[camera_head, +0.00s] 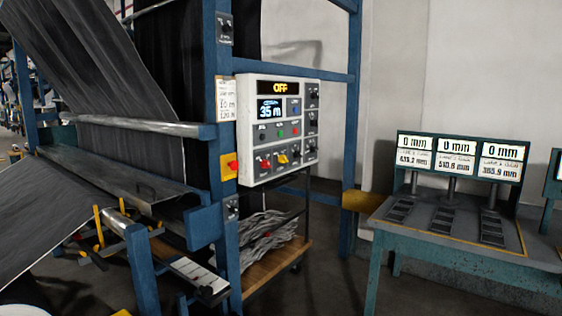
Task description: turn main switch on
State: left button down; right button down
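A light grey control box (246,150) is fixed to a blue post of the machine, near the middle of the head view. Its top display (280,88) reads "OFF" in yellow, and a lower display (270,109) reads "35 m". Its face carries several knobs and buttons in red, green, yellow and black. A red switch on a yellow plate (228,167) sits on the post just left of the box. A small black switch (225,28) is higher on the same post. I cannot tell which one is the main switch. Neither gripper shows.
Dark fabric (95,70) runs over the blue frame at left, with a metal roller (150,126) across it. A wheeled cart (270,262) with tangled grey material stands below the box. A teal table (440,232) with displays reading "0 mm" stands at right.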

aim_at(265, 164)
jog(key=i+l+u, duration=0.15)
jog(key=i, duration=0.35)
jog(key=i+l+u, duration=0.1)
jog(key=i+l, duration=0.2)
jog(key=i, duration=0.2)
jog(key=i+l+u, duration=0.15)
jog(key=i+l, duration=0.15)
jog(key=i, duration=0.2)
